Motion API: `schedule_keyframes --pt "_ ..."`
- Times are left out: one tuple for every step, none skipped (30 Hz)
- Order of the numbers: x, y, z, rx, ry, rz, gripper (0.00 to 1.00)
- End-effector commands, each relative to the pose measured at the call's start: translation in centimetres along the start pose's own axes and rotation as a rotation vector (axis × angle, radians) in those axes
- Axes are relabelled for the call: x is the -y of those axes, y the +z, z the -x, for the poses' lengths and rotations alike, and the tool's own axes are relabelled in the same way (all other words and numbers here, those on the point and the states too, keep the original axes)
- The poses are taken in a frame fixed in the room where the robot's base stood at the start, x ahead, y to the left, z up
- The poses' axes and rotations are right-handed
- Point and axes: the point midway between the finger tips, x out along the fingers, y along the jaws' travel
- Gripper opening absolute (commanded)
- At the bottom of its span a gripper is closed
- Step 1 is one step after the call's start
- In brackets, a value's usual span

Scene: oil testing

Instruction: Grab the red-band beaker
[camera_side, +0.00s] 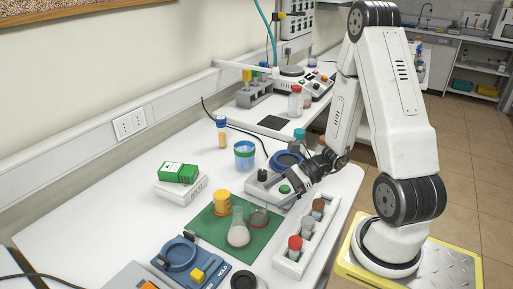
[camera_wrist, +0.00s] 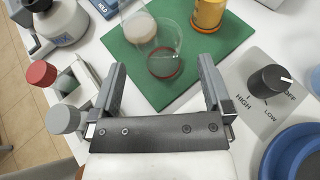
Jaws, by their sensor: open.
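The red-band beaker (camera_side: 259,217) is clear glass with a red ring near its base. It stands on the green mat (camera_side: 216,239), just right of a conical flask (camera_side: 239,233) with pale contents. In the wrist view the beaker (camera_wrist: 166,62) lies between and ahead of my fingers, with the flask (camera_wrist: 138,27) partly overlapping it at upper left. My gripper (camera_wrist: 164,66) is open and empty, its two fingers spread either side of the beaker's line. In the side view my gripper (camera_side: 284,198) is right of the beaker, apart from it.
A yellow container (camera_side: 222,202) stands on the mat behind the flask. A white rack (camera_side: 291,265) with capped bottles is at the right front. A knob plate marked HIGH, LOW and OFF (camera_wrist: 262,108) is close to my right finger. A blue device (camera_side: 178,255) sits left of the mat.

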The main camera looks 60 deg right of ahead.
Motion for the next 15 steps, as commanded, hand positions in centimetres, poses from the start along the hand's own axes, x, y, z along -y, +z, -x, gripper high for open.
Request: schedule_keyframes --pt "-0.1 0.0 -0.4 0.000 0.003 -0.001 1.00" --pt "-0.1 0.0 -0.6 0.000 0.003 -0.001 1.00" --pt "-0.1 0.0 -0.9 0.000 0.003 -0.001 1.00" --pt "-0.1 0.0 -1.1 0.000 0.003 -0.001 1.00" --pt "-0.1 0.0 -1.3 0.000 0.003 -0.001 1.00" --pt "-0.1 0.0 -1.6 0.000 0.004 -0.001 1.00" --pt "-0.1 0.0 -1.7 0.000 0.003 -0.001 1.00" --pt "-0.1 0.0 -1.9 0.000 0.002 -0.001 1.00" --pt "-0.1 0.0 -2.0 0.000 0.002 -0.001 1.00" --pt "-0.1 0.0 -2.1 0.000 0.002 -0.001 1.00" --pt "-0.1 0.0 -2.1 0.000 0.002 -0.001 1.00" --pt "-0.1 0.0 -2.1 0.000 0.001 -0.001 1.00" --pt "-0.1 0.0 -2.1 0.000 0.001 -0.001 1.00" --pt "-0.1 0.0 -2.1 0.000 0.001 -0.001 1.00" --pt "-0.1 0.0 -2.1 0.000 0.001 -0.001 1.00"
